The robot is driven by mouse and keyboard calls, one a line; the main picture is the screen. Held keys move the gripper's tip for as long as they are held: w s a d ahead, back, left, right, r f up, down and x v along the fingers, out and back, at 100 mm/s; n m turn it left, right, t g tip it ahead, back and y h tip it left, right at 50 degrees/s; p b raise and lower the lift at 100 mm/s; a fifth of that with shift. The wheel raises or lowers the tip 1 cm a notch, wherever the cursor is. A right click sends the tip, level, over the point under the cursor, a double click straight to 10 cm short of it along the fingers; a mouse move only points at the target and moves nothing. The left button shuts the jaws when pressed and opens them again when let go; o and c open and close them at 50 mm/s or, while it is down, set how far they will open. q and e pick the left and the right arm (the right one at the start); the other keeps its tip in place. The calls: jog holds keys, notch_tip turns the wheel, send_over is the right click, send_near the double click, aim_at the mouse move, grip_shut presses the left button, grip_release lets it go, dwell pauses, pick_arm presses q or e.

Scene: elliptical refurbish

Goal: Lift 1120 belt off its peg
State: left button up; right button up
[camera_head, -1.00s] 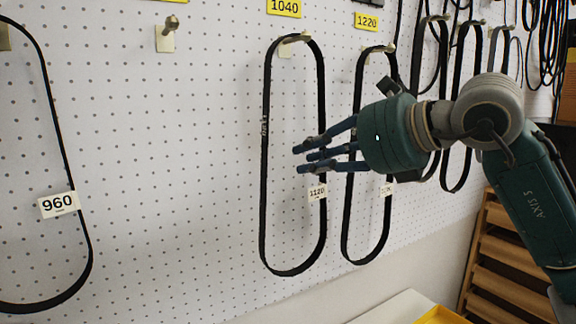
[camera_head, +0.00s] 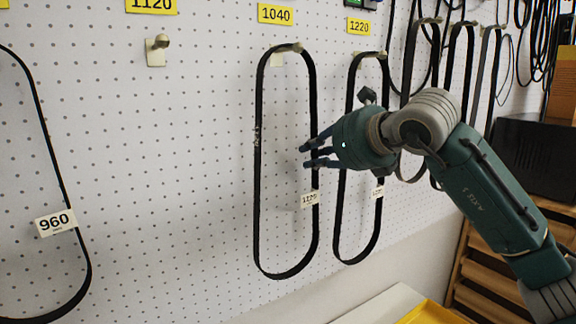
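The black belt tagged 1120 (camera_head: 258,190) hangs as a long loop on a peg (camera_head: 297,47) under the yellow 1040 label (camera_head: 276,14). Its white tag (camera_head: 310,199) is on its right strand, low down. My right gripper (camera_head: 305,156) is at the right strand, above the tag. Its blue fingers reach across the strand and their tips show to its left, inside the loop. The fingers look apart; whether they touch the belt is unclear. My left gripper is out of view.
A peg (camera_head: 157,50) under the 1120 label (camera_head: 151,5) is bare. A second belt (camera_head: 340,215) hangs close on the right under the 1220 label (camera_head: 358,26), partly behind my gripper. A 960-tagged belt (camera_head: 75,220) hangs far left. More belts hang at right.

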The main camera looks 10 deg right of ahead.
jog(key=shift+w+a+f, duration=0.15)
jog(key=shift+w+f, duration=0.15)
jog(key=shift+w, duration=0.25)
jog(key=shift+s, duration=0.15)
jog(key=shift+c, duration=0.2)
grip_shut()
jog(key=shift+r, duration=0.1)
